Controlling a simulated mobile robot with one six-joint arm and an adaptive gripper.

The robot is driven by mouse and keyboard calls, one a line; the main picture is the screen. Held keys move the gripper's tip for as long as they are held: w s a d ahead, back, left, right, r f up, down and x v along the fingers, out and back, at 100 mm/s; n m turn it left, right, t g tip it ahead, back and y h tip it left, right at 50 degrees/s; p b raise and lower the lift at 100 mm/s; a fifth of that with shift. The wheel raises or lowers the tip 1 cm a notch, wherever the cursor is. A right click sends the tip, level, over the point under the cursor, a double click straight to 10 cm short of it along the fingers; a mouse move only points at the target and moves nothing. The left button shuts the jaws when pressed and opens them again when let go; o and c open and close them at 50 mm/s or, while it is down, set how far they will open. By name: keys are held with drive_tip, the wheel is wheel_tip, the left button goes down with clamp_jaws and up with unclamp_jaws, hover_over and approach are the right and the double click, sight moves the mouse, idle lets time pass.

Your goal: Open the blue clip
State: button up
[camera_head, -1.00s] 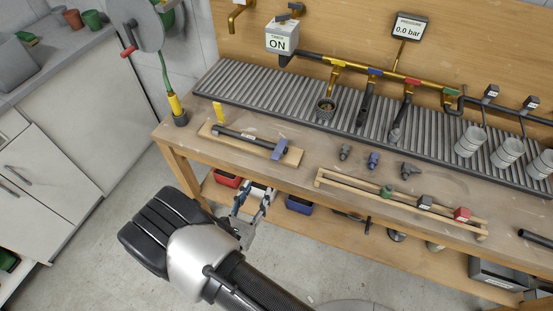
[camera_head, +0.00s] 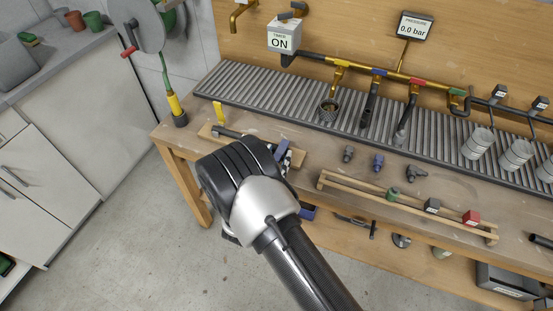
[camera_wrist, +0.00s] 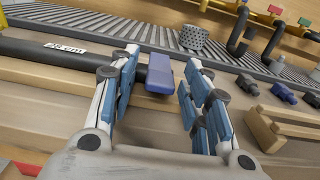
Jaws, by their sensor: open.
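The blue clip (camera_wrist: 159,74) sits at the right end of a dark pipe (camera_wrist: 75,56) on a wooden board on the bench. In the wrist view it shows ahead, between the tips of my open gripper (camera_wrist: 160,75). The fingers stand apart on either side of its line, and I cannot tell whether either touches it. In the head view my gripper (camera_head: 284,155) is at the bench's front edge, and my wrist hides most of the pipe. Only part of the blue clip (camera_head: 281,149) shows there beside the fingers.
A wooden rack (camera_head: 400,207) with small coloured blocks lies to the right along the front edge. Grey and blue fittings (camera_head: 377,161) stand behind it. A ribbed drain tray (camera_head: 290,105) and a manifold with coloured valves (camera_head: 377,72) are at the back.

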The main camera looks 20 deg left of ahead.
drive_tip(key=shift+c, duration=0.3)
clamp_jaws()
idle(0.5)
